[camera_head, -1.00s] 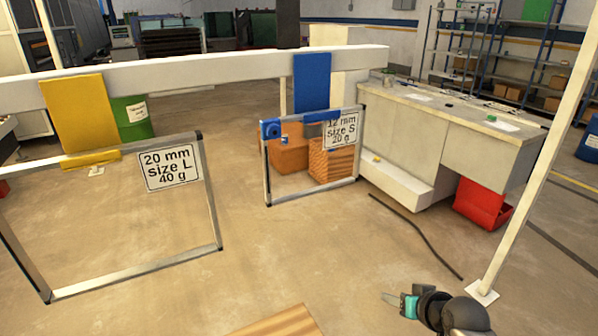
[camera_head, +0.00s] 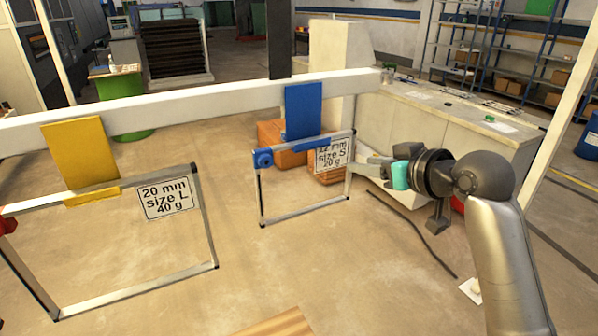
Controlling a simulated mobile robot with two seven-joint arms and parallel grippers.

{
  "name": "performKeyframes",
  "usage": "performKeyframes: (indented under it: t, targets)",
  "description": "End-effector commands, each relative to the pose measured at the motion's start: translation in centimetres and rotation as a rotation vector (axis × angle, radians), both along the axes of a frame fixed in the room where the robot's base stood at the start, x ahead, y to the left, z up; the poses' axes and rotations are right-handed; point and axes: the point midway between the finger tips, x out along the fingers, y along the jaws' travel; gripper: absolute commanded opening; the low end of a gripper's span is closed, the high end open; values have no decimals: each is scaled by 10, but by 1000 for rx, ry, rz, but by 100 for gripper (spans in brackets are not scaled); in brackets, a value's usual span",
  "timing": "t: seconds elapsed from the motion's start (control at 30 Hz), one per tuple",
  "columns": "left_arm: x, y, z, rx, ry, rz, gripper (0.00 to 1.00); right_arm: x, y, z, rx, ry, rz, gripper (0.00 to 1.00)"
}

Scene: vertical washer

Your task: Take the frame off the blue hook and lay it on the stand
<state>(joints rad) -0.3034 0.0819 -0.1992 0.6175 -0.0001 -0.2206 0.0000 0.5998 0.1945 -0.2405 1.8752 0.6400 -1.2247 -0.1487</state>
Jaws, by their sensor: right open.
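The blue hook (camera_head: 304,110) hangs from a white beam. The small metal frame (camera_head: 307,212), with a "12 mm size S 20 g" label, hangs on it with a blue piece at its upper left corner. My right gripper (camera_head: 364,168) is open just right of this frame, its fingers close to the frame's right side bar; I cannot tell whether they touch or straddle it. A wooden surface (camera_head: 272,324), perhaps the stand, shows only in part at the bottom edge. My left gripper is not in view.
A larger frame (camera_head: 140,291), labelled "20 mm size L 40 g", hangs from a yellow hook (camera_head: 80,152) on the same white beam (camera_head: 205,95). A grey counter (camera_head: 440,120) stands behind my right arm. Something red (camera_head: 8,222) shows at the left edge.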

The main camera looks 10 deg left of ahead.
Motion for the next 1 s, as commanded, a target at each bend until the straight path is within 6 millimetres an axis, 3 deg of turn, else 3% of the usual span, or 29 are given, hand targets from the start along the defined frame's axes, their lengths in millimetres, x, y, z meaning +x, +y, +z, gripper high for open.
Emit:
performKeyframes:
  t: [0.2, 0.53, 1.0]
  targets:
    - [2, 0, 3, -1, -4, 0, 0, 21, 16, -10, 1, 1, 0, 45]
    - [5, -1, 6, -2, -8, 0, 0, 34, 24, -15, 0, 0, -1, 45]
    - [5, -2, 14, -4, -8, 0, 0, 68, 47, -28, -1, 0, -2, 45]
